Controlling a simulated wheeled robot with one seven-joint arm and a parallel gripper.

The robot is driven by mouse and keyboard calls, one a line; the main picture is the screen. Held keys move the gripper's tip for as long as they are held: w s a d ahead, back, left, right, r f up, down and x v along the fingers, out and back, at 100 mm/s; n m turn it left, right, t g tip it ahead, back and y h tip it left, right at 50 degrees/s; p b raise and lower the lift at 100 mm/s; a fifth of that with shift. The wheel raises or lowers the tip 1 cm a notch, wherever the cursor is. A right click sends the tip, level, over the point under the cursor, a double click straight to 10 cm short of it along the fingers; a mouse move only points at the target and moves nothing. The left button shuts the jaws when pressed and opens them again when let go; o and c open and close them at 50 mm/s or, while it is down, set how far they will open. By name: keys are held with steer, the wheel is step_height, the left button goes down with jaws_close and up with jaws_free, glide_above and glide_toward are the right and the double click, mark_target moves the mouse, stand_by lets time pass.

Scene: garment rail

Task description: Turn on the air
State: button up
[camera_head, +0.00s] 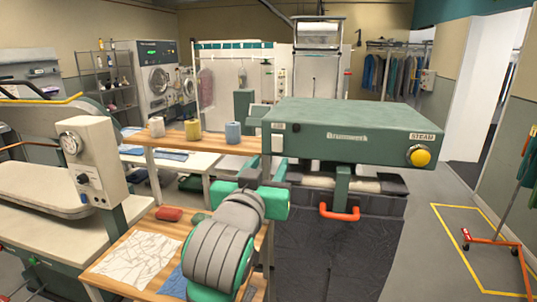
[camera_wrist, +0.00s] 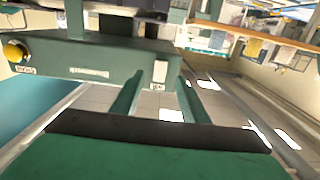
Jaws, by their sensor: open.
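The green press head (camera_head: 350,128) stands ahead, with a yellow knob (camera_head: 420,157) marked STEAM at its right end. At its left end are a small label and a pale plate (camera_head: 278,142). In the wrist view, which is upside down, this plate (camera_wrist: 160,71) shows beside a small label that seems to read AIR; its switch position is too small to tell. My gripper (camera_head: 264,190) is below and in front of that end. Its two green fingers (camera_wrist: 151,88) are apart and empty, pointing towards the plate; I cannot tell the exact gap to it.
A wooden worktable (camera_head: 135,250) with cloths lies at lower left. A shelf (camera_head: 185,140) with thread cones stands behind it. Another press with a gauge box (camera_head: 90,160) is at left. An orange-red handle (camera_head: 340,213) sticks out under the press head.

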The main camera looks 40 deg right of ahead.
mark_target(277, 148)
steer(key=x, duration=0.7)
steer(key=shift+w+d, duration=0.2)
steer(key=shift+w, duration=0.05)
